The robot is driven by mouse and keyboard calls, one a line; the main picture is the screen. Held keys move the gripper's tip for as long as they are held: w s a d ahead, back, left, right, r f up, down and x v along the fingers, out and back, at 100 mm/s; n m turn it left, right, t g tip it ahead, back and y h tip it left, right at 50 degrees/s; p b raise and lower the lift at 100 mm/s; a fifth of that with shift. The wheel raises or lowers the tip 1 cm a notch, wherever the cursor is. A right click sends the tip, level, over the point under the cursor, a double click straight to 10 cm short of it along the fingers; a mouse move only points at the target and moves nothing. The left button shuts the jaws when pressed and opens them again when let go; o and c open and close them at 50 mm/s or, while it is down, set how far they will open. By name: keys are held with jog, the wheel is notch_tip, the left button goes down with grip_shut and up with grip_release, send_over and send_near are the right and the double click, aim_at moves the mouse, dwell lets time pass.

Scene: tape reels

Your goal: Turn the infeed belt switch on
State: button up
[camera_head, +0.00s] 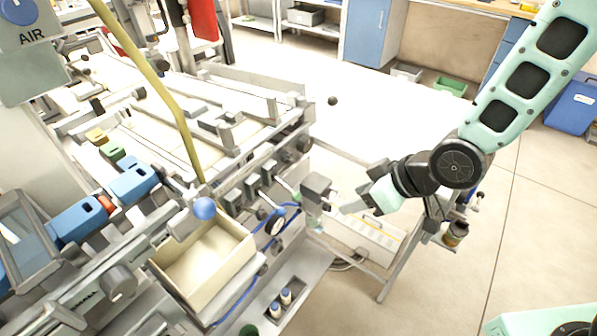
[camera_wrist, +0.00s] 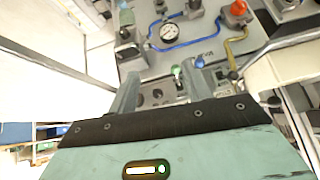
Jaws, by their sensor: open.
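My gripper (camera_head: 348,201) is open and empty in the head view, just right of the machine's front edge. It also shows in the wrist view (camera_wrist: 163,78), its two grey fingers spread apart over a grey panel (camera_wrist: 150,67). A small green-tipped part (camera_wrist: 178,72) shows between the fingers, nearer the right one, and a blue knob (camera_wrist: 199,62) is by the right fingertip. I see no contact, but depth is hard to judge. No readable label marks the infeed belt switch, so I cannot tell which control it is or its position.
A round gauge (camera_wrist: 169,32), blue tubing and an orange-red knob (camera_wrist: 238,8) are on the panel. A cream open bin (camera_head: 205,262) and a blue ball-shaped knob (camera_head: 204,208) are left of my gripper in the head view. Open floor lies to the right.

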notch_tip(320, 180, down, 6)
jog(key=w+m+t+y+b, duration=0.1)
jog(key=w+t+y+b, duration=0.2)
jog(key=y+b, duration=0.15)
jog(key=m+t+y+b, duration=0.3)
jog(key=t, duration=0.1)
send_near(292, 160)
jog(key=x, duration=0.9)
jog(key=shift+d, duration=0.1)
jog(key=c, duration=1)
